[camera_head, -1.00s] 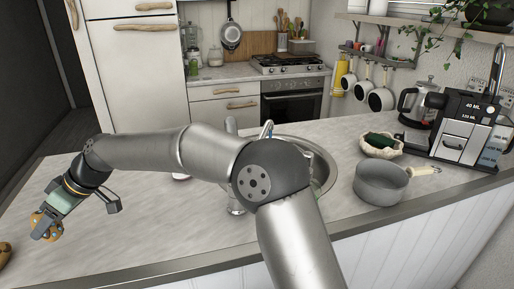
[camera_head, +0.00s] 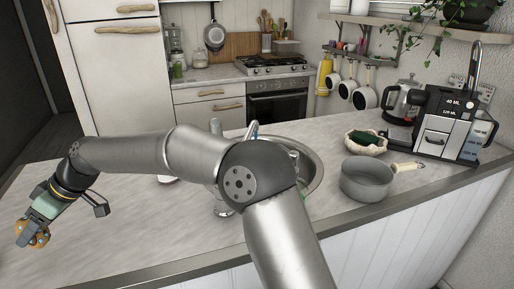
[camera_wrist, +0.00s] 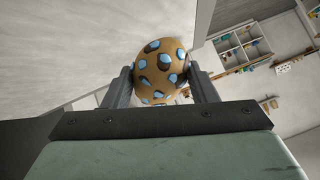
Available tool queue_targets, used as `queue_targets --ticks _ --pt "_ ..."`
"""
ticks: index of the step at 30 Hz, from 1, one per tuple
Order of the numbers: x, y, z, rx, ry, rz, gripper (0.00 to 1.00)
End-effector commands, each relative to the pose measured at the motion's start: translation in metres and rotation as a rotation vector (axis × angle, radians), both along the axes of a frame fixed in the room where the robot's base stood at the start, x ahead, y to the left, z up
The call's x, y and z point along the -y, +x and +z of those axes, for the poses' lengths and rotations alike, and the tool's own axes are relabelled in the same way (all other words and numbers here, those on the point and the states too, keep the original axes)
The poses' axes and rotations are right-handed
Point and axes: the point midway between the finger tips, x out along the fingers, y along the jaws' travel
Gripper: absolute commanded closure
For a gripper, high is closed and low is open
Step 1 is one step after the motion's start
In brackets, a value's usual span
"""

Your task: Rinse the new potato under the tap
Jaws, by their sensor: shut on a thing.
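The new potato is a round brown thing with pale blue and dark spots, seen between the two fingers in the wrist view (camera_wrist: 161,72). My gripper (camera_head: 33,236) is shut on the potato (camera_head: 40,238) at the left of the counter in the head view. The tap (camera_head: 219,165) stands at the near left side of the round metal sink (camera_head: 313,176), with my arm passing in front. Most of the sink basin is hidden behind my arm. I see no water running.
A grey saucepan (camera_head: 366,180) stands right of the sink, with a bowl holding a dark green thing (camera_head: 365,139) behind it. A coffee machine (camera_head: 441,125) is at the right. The counter (camera_head: 125,225) between gripper and sink is mostly clear.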

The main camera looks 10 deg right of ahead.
Motion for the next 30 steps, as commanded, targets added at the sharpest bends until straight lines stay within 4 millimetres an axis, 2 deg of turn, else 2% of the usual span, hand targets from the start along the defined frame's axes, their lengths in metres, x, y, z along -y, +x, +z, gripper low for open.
queue_targets --ticks 14,30 --pt "-0.007 -0.009 0.0 0.001 0.001 0.0 0.73" --pt "0.001 0.001 0.0 0.0 0.001 0.0 0.73"
